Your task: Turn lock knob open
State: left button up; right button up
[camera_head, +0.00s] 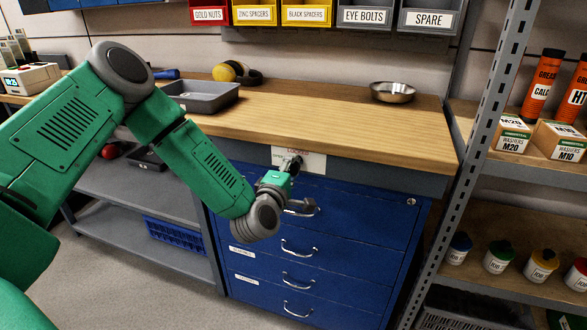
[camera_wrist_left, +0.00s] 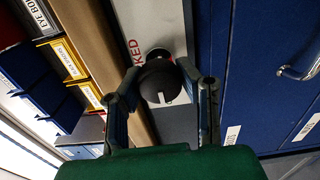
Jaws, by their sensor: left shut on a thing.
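The lock knob (camera_wrist_left: 160,82) is a dark round knob with a white mark, on a pale plate (camera_wrist_left: 133,30) with red lettering that reads partly as "KED". The plate also shows in the head view (camera_head: 313,162), on the front edge of the bench above the blue drawers. My left gripper (camera_wrist_left: 165,85) has its two fingers on either side of the knob and is shut on it. In the head view my left gripper (camera_head: 291,166) reaches the plate and hides most of the knob. My right gripper is not in view.
The blue drawer cabinet (camera_head: 345,232) with several metal handles stands below the wooden benchtop (camera_head: 310,105). A grey tray (camera_head: 203,97) and a metal bowl (camera_head: 392,91) sit on the benchtop. A metal shelf post (camera_head: 477,160) stands at the right.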

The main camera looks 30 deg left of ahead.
pick_arm(q)
jog(key=o, duration=1.2)
jog(key=shift+s+a+f, duration=0.2)
jog(key=shift+s+f, duration=0.05)
jog(key=shift+f, duration=0.05)
jog(key=shift+a+r, duration=0.1)
jog(key=shift+s, duration=0.3)
jog(key=v, duration=1.1)
jog(key=shift+s, duration=0.15)
